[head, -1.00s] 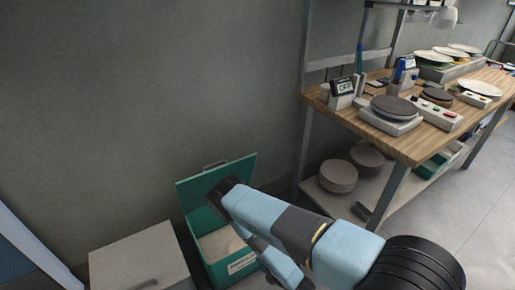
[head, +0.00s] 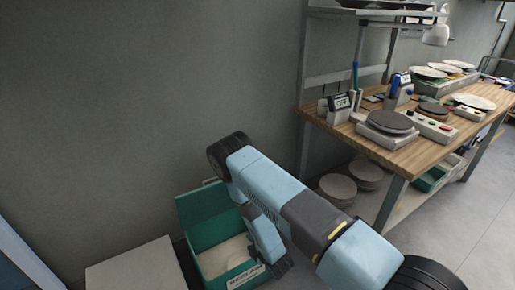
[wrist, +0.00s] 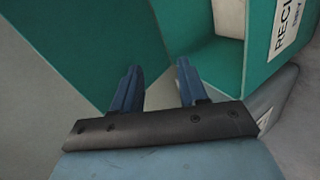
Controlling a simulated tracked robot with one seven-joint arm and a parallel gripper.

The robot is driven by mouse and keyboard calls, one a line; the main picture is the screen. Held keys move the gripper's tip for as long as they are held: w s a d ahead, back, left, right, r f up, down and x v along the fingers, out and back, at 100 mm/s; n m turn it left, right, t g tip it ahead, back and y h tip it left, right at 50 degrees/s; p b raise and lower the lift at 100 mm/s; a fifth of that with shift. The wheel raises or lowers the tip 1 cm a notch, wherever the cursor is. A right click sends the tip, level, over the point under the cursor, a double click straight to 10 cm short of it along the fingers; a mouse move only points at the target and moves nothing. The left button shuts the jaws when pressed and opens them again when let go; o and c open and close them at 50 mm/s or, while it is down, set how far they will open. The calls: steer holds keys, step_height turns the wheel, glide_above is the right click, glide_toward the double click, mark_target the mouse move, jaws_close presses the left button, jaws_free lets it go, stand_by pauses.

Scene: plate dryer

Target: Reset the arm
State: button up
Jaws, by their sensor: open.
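My arm reaches from the lower right of the head view, with its black elbow joint raised against the wall. The forearm bends down to my gripper (head: 281,268), a dark shape just by the front right of the green bin (head: 193,262). In the wrist view my gripper (wrist: 159,70) shows two blue fingers spread apart with nothing between them. The green bin (wrist: 262,48) with a white label lies beyond the fingers there.
The green bin's lid stands open and pale material is inside. A light grey box (head: 135,268) stands left of it. A wooden workbench (head: 425,150) carries a hotplate (head: 385,128), and stacked discs (head: 338,189) sit on its lower shelf. Grey floor is free at right.

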steer(key=w+d+r+m+h, duration=0.1)
steer(key=w+r+m+h, duration=0.15)
steer(key=w+r, duration=0.6)
steer(key=w+d+r+m+h, duration=0.1)
steer(key=w+r+m, duration=0.3)
steer(key=r, duration=0.9)
steer(key=s+d+r+m+g+h, duration=0.1)
steer(key=d+r+m, duration=0.25)
steer(key=r, duration=0.65)
steer(key=d+r+m, duration=0.2)
steer(key=d+r, duration=0.3)
steer(key=r, duration=0.6)
steer(key=s+d+r+m+g+h, duration=0.1)
steer(key=s+d+r+m, duration=0.2)
steer(key=s+d+r, duration=0.4)
steer(key=s+d+r+m+g+h, duration=0.15)
steer(key=s+r, duration=0.35)
steer(key=r, duration=0.5)
steer(key=s+d+r+m, duration=0.2)
steer(key=s, duration=0.5)
steer(key=s+d+r+m, duration=0.2)
steer(key=s+r, duration=0.1)
steer(key=s, duration=0.5)
steer(key=s+d+r+m+g, duration=0.1)
steer(key=s+d+r+m, duration=0.1)
steer(key=s, duration=0.6)
steer(key=shift+s+d+r, duration=0.25)
steer(key=shift+d+r, duration=0.15)
steer(key=shift+r, duration=0.05)
